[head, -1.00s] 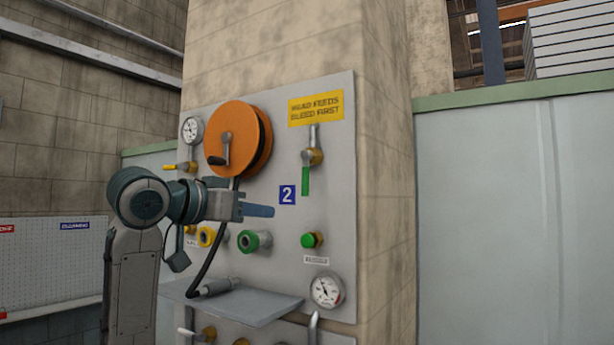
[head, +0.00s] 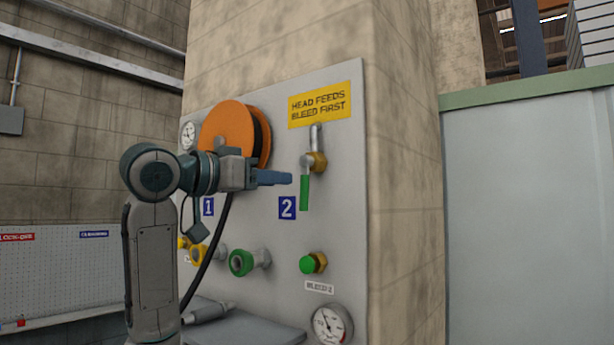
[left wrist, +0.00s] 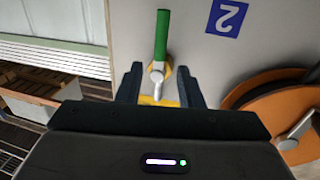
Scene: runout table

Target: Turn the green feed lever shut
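The green feed lever (head: 304,192) hangs straight down from a brass valve (head: 316,162) on the grey panel, under a short metal pipe. In the left wrist view the green lever (left wrist: 162,34) points up the picture, away from its silver pivot. My left gripper (head: 289,178) is just left of the lever in the head view. In the left wrist view my left gripper (left wrist: 159,86) is open, with one finger on each side of the pivot end. I see no clear contact. My right gripper is not in view.
An orange reel (head: 228,128) with a black hose is behind my left arm. Below the lever are a green knob (head: 308,264) and a gauge (head: 331,324). A grey shelf (head: 245,330) juts out low on the panel. A blue 2 plate (head: 287,208) is beside the lever.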

